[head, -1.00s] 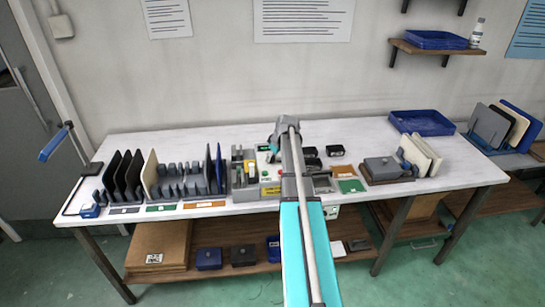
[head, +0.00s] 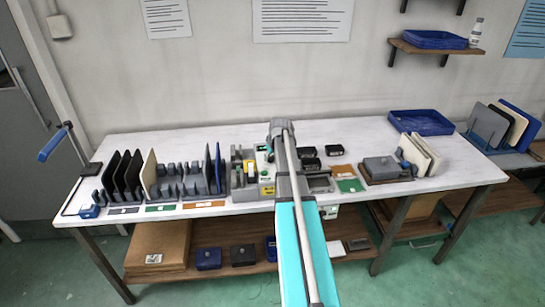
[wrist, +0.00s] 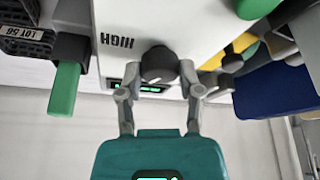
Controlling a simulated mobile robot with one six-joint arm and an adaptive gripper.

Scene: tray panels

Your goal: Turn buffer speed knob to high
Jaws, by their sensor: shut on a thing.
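The speed knob (wrist: 158,65) is a round dark knob with a pale mark, on a white panel (wrist: 215,25) in the wrist view. The word HIGH (wrist: 117,41) appears upside down to its upper left. My gripper (wrist: 160,80) has one finger on each side of the knob and is shut on it. A small display with green lit marks (wrist: 150,89) shows behind the fingers. In the head view my gripper (head: 268,152) is at the machine (head: 267,190) in the middle of the bench; my arm hides part of it and the knob cannot be made out.
A green block (wrist: 65,88) hangs at left in the wrist view, and a blue panel (wrist: 275,90) is at right. Racks of upright panels (head: 125,175) stand left on the bench (head: 350,128). A grey fixture (head: 385,169) and blue tray (head: 420,123) are at right.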

